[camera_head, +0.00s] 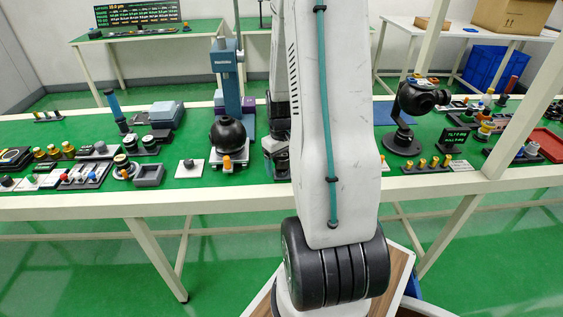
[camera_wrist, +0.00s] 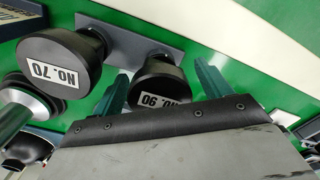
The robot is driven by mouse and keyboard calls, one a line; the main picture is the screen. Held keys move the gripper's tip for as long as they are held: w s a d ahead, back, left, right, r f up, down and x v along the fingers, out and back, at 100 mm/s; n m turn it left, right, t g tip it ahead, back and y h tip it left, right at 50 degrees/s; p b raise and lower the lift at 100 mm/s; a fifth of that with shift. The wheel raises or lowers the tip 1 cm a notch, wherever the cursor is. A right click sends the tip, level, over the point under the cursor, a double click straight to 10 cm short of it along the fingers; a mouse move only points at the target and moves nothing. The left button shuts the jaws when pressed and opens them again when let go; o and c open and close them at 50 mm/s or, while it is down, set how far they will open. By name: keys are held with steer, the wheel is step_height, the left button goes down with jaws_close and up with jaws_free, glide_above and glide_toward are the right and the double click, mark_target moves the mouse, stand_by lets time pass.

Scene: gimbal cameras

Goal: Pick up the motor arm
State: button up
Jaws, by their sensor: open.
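I cannot tell for certain which part is the motor arm. In the wrist view, a black round-headed part with an upside-down, partly covered number label (camera_wrist: 160,78) stands on a grey plate (camera_wrist: 128,30). My gripper (camera_wrist: 162,85) is open, with one teal finger on each side of this part. I cannot tell whether the fingers touch it. A similar black part marked NO. 70 (camera_wrist: 62,62) stands beside it on the left, outside the fingers.
Left of my arm in the head view, a black ball-shaped part (camera_head: 228,134) stands in front of a tall blue-grey stand (camera_head: 229,80). A black gimbal camera (camera_head: 408,112) stands to the right. Small parts crowd the green table (camera_head: 230,177); its front strip is clearer.

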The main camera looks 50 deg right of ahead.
steer(key=shift+f, duration=0.1)
steer(key=shift+c, duration=0.4)
steer(key=c, duration=1)
steer(key=shift+c, duration=0.2)
step_height(320, 180, up, 10)
steer(key=shift+r, duration=0.1)
